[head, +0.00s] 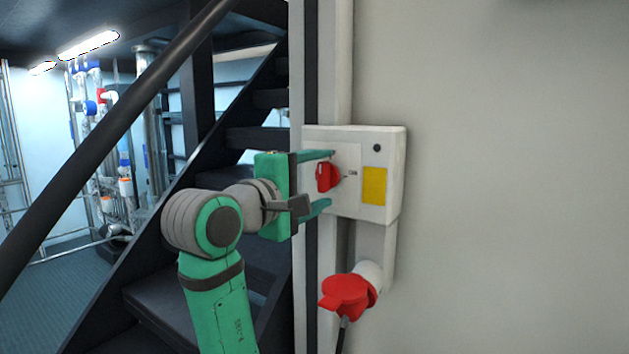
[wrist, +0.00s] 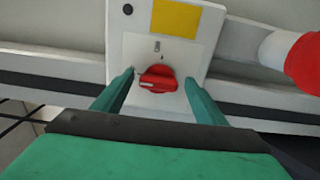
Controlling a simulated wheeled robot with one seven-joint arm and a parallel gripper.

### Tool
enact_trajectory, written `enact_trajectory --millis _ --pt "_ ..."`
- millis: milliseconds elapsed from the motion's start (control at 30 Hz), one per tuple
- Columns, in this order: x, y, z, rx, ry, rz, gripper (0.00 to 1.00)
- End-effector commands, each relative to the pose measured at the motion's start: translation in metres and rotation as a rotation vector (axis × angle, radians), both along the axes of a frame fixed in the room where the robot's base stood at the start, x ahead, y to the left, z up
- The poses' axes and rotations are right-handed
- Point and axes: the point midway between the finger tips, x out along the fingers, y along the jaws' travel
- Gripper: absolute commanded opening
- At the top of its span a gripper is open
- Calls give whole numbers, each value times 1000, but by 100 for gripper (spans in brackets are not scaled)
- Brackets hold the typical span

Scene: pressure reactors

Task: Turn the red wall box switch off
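The red switch (head: 327,176) is a rotary knob on the front of a white wall box (head: 381,205). It also shows in the wrist view (wrist: 158,78), where its grip bar lies roughly across the picture. My gripper (head: 322,181) is open in front of the box, with one green finger above the knob and one below it in the head view. In the wrist view, my gripper (wrist: 160,88) has a finger on each side of the knob, with gaps between. Whether the fingertips touch the box face cannot be told.
A yellow label (head: 374,186) and a small black dot are on the box. A red plug connector (head: 347,292) hangs below it. A dark staircase with a handrail (head: 110,125) stands behind and left of my arm. The wall (head: 510,180) on the right is bare.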

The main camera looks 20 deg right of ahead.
Motion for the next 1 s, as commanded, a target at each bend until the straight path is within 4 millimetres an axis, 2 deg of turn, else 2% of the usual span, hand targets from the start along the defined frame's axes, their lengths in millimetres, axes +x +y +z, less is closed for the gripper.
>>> enact_trajectory --millis 200,333,800,1000 --pt "0 2 1 -2 -1 3 66" --pt "-6 11 2 -3 -4 5 66" --pt "-56 75 1 -2 -3 5 66" --pt "-66 86 1 0 -1 3 66"
